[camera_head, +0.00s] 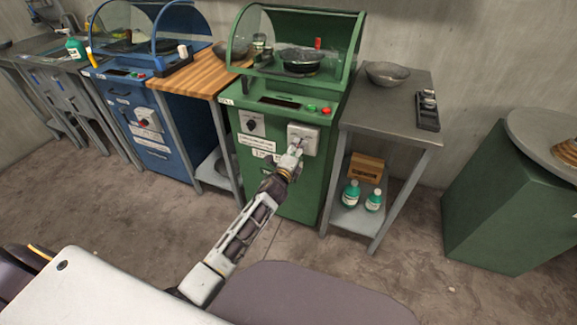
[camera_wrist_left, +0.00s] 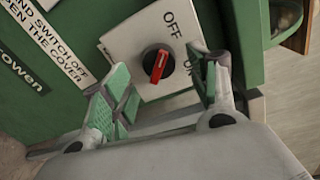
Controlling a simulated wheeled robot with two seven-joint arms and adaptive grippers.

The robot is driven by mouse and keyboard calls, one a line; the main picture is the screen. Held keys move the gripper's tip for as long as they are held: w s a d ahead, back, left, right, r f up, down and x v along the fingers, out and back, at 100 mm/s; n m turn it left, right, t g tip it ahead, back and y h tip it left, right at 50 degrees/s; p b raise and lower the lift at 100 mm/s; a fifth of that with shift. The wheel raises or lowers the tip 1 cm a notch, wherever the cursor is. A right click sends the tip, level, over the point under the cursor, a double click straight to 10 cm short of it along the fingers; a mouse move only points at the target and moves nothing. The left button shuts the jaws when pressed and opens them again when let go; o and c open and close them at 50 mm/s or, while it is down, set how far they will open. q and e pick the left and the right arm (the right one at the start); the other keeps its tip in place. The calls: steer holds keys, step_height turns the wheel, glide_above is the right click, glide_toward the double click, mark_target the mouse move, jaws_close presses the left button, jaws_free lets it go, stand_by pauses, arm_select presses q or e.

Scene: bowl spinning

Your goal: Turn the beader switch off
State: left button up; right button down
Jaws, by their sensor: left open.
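The green beader machine (camera_head: 285,120) has a light switch plate (camera_head: 311,138) on its front. The wrist view shows the plate (camera_wrist_left: 140,50) closely, with OFF and ON lettering and a black round knob (camera_wrist_left: 149,56) with a red bar (camera_wrist_left: 158,66). The bar's upper end leans towards the OFF lettering; which end marks the setting I cannot tell. My left gripper (camera_head: 293,154) is in front of the plate, and in the head view it covers the knob. In the wrist view its open green-padded fingers (camera_wrist_left: 158,64) stand either side of the knob, apart from it. My right gripper is not in view.
A second dark dial (camera_head: 251,124) and label strips sit left of the plate. A metal table (camera_head: 395,110) with bottles below stands right of the machine. A wooden-topped table (camera_head: 190,72) and a blue machine (camera_head: 150,130) stand left. The floor in front is clear.

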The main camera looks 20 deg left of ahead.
arm_select(q)
steer(key=s, duration=0.9)
steer(key=shift+a+r, duration=0.15)
steer(key=shift+r, duration=0.2)
steer(key=shift+s, duration=0.1)
stand_by(0.6)
steer(key=s+a+f+n+g+y, duration=0.1)
steer(key=s+a+f+n+g, duration=0.2)
steer(key=f+n, duration=0.4)
steer(key=s+a+f+n+g+y, duration=0.1)
steer(key=s+f+n+g+y, duration=0.15)
steer(key=f+n+g, duration=0.4)
steer(key=s+d+f+n+g+h, duration=0.1)
steer(key=s+d+f+g, duration=0.1)
steer(key=s+f, duration=0.4)
steer(key=s+d+f+n+g+h+p, duration=0.1)
steer(key=s+f, duration=0.5)
steer(key=s, duration=0.6)
steer(key=s+d+f+n+g+h, duration=0.1)
steer(key=s+d+f+n+g, duration=0.1)
steer(key=s+f, duration=0.4)
steer(key=s+d+g, duration=0.1)
steer(key=s, duration=0.1)
steer(key=shift+s, duration=0.4)
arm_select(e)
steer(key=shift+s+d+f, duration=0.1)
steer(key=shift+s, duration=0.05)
